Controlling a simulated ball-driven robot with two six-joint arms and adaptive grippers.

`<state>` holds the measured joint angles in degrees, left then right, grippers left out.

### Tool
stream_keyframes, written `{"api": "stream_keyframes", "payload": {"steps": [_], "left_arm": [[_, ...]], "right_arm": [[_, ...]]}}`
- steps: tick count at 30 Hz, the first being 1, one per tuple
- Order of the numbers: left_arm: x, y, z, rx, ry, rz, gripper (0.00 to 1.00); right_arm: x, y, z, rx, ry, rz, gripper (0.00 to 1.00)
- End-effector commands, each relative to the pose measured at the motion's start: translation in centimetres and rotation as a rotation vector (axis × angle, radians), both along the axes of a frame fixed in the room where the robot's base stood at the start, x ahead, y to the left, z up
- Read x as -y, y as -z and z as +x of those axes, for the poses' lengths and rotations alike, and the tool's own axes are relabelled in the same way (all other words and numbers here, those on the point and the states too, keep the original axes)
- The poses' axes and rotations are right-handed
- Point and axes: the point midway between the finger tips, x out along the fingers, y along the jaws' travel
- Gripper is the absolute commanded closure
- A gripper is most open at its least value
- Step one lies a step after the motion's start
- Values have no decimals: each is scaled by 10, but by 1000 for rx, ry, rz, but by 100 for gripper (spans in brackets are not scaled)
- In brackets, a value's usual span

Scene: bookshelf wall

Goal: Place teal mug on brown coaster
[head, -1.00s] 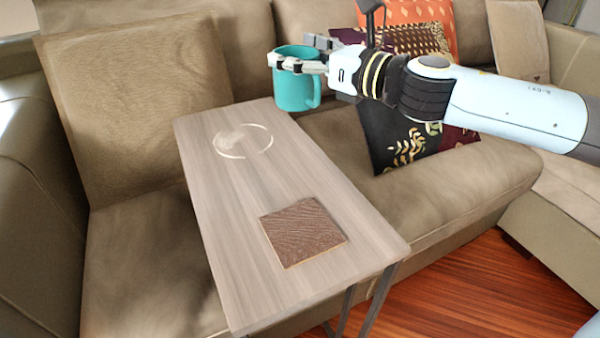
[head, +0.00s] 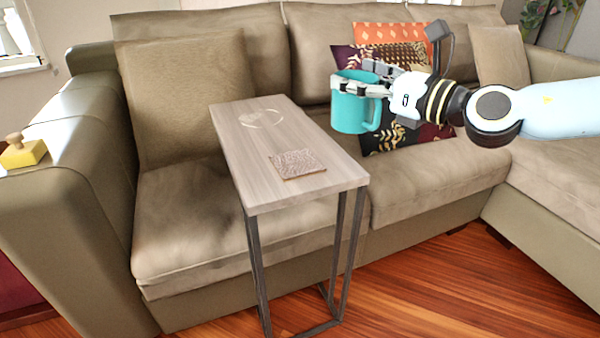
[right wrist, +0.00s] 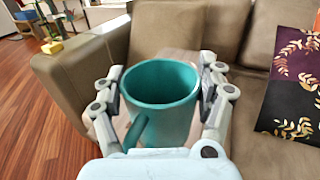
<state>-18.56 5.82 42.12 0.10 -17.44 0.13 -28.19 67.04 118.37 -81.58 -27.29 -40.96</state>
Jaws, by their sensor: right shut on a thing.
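The teal mug (head: 352,108) is upright in my right gripper (head: 366,88), whose fingers are shut on its sides. The mug is held in the air to the right of the small side table (head: 240,150). In the right wrist view the mug (right wrist: 160,110) sits between the two fingers, its open top facing the camera and its handle at lower left. The brown coaster (head: 298,163) is square and lies flat on the near half of the table top, bare. The mug is apart from the coaster. My left gripper is not in view.
A pale ring mark (head: 262,118) shows on the far half of the table. A beige sofa (head: 430,185) stands behind, with patterned cushions (head: 400,45) near my right gripper. A yellow object with a knob (head: 22,152) sits on the sofa's left arm.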

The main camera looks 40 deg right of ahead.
Motion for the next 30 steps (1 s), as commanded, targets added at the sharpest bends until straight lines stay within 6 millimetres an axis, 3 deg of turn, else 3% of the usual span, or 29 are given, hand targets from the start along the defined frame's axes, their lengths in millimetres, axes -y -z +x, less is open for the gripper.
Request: {"api": "stream_keyframes", "payload": {"steps": [7, 17, 21, 25, 30], "left_arm": [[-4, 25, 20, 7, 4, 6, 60], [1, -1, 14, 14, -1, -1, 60], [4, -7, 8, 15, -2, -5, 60], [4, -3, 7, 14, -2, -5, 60], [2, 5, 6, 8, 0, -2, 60]], "right_arm": [[-12, 28, 23, 3, -2, 10, 85], [-29, 36, 61, 7, 3, 13, 85], [-41, 53, 84, 7, -1, 8, 85], [-48, 69, 99, 2, -2, 3, 85], [-51, 83, 104, -2, -4, 0, 85]]}}
